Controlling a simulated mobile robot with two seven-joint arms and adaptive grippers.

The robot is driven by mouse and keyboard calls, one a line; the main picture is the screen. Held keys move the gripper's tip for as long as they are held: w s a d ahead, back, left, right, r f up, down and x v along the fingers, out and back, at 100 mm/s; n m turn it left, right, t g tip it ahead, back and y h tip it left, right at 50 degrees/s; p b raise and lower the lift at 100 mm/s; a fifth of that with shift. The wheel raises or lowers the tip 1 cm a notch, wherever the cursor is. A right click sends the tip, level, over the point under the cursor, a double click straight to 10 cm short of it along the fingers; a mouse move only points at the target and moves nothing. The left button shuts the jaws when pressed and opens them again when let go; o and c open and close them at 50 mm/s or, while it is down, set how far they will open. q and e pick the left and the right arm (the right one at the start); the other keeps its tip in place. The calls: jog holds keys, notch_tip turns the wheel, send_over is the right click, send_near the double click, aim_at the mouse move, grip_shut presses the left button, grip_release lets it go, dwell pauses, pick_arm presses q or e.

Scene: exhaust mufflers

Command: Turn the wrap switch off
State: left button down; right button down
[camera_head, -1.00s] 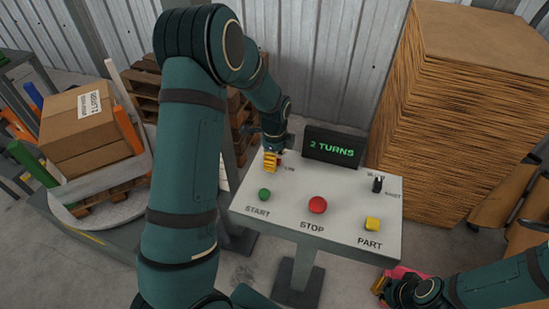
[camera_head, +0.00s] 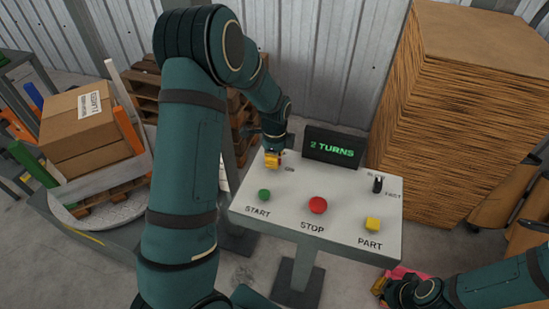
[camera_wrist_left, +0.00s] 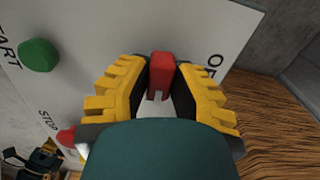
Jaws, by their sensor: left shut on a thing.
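The wrap switch is a red lever (camera_wrist_left: 162,72) on the white panel, seen in the left wrist view. My left gripper (camera_wrist_left: 160,85) has its yellow fingers with dark pads on both sides of the lever and is shut on it. In the head view my left gripper (camera_head: 273,158) is at the far left corner of the control panel (camera_head: 260,222), hiding the switch there. Panel lettering shows beside the lever in the wrist view, only partly readable. My right gripper (camera_head: 380,286) is low at the right, partly cut by my arm, and its opening is unclear.
The panel carries a green START button (camera_head: 264,195), red STOP button (camera_head: 318,205), yellow PART button (camera_head: 372,223) and black knob (camera_head: 378,184). A display (camera_head: 333,148) reads 2 TURNS.

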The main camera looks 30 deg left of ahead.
pick_arm(q)
jog(key=n, duration=0.3)
jog(key=shift+f+n, duration=0.1)
jog(key=shift+n, duration=0.3)
jog(key=n, duration=0.4)
jog(key=shift+n+b, duration=0.3)
jog(key=shift+b, duration=0.05)
jog(key=n, duration=0.4)
jog(key=shift+n, duration=0.3)
jog(key=shift+n+p, duration=0.3)
jog(key=shift+n, duration=1.8)
jog(key=c, duration=0.8)
grip_release()
